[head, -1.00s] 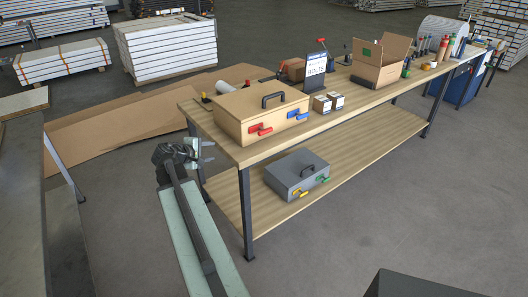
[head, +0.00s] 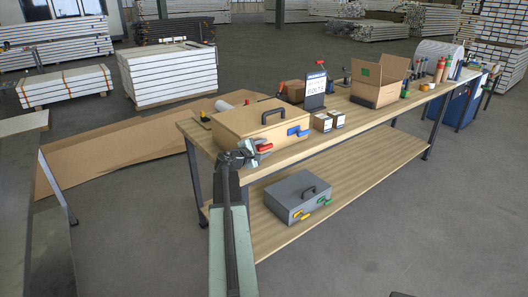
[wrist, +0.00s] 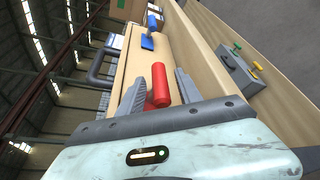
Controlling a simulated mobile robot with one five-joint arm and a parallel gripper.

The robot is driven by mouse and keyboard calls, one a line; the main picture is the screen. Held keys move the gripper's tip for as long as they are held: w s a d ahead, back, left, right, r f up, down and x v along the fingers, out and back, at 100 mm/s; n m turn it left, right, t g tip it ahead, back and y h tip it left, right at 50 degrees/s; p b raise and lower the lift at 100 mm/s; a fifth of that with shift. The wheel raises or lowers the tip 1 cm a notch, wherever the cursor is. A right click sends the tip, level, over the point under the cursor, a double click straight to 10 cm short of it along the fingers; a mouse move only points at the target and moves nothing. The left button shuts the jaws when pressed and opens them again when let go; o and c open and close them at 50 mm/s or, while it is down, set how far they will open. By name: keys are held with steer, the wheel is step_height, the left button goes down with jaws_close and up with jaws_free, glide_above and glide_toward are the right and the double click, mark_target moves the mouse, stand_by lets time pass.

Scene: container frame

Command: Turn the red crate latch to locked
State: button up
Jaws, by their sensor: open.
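The wooden crate (head: 245,122) stands on the near left end of the workbench, with a black handle on its lid. Its red latch (head: 265,148) is on the front face, partly hidden by my gripper in the head view. In the wrist view the red latch (wrist: 159,86) lies between my open jaws. My gripper (head: 252,150) is at the crate's front, with one finger on each side of the latch; I cannot tell if either touches it. The blue latch (head: 298,131) is further right on the same face and shows in the wrist view (wrist: 148,38).
A grey case (head: 290,197) with yellow and green latches sits on the lower shelf. Small boxes (head: 329,120), a sign (head: 315,88) and an open carton (head: 378,85) stand right of the crate. The workbench (head: 300,146) front edge is just below my gripper.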

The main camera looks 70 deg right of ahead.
steer(key=shift+d, duration=0.25)
steer(key=shift+s+a, duration=0.1)
jaws_close()
steer(key=shift+a, duration=0.2)
